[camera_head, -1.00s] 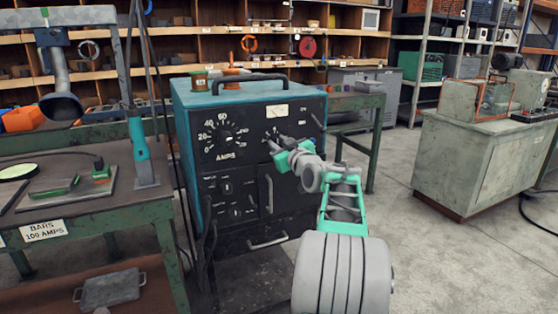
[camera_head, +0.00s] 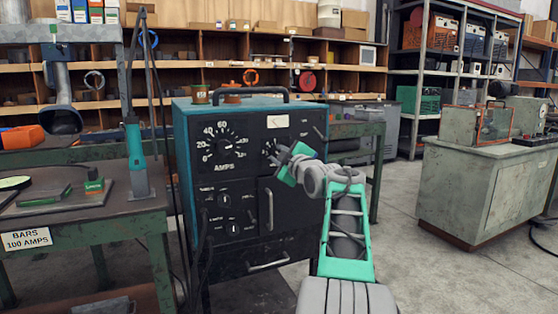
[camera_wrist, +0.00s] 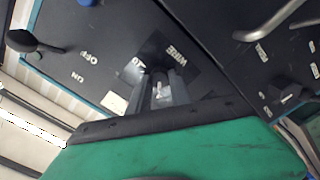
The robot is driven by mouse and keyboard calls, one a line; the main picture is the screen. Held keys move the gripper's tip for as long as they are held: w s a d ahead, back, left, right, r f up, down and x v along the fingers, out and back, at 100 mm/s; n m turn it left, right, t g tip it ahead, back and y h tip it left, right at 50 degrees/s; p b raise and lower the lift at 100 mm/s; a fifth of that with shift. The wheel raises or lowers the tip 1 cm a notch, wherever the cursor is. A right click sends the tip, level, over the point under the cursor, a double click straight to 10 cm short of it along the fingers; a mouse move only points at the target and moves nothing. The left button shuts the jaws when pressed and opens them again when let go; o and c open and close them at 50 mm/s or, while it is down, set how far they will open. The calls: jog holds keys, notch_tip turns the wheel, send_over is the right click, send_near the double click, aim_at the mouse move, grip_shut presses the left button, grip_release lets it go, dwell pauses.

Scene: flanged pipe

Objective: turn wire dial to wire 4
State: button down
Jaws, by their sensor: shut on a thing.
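The welding machine (camera_head: 225,260) is a dark-fronted box with teal sides. I cannot read which number the dial points to.
The larger AMPS dial (camera_head: 224,144) is left of my gripper. A door handle (camera_head: 269,208) is below it. An ON/OFF lever (camera_wrist: 35,44) shows in the wrist view. A green work table (camera_head: 95,225) stands left and a grey cabinet (camera_head: 480,195) right, with open floor between machine and cabinet.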

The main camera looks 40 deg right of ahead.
dwell(0.4)
jog(key=c, duration=1.2)
grip_release()
jog(key=v, duration=0.7)
jog(key=shift+s+a, duration=0.1)
jog(key=shift+s, duration=0.3)
jog(key=shift+p, duration=0.3)
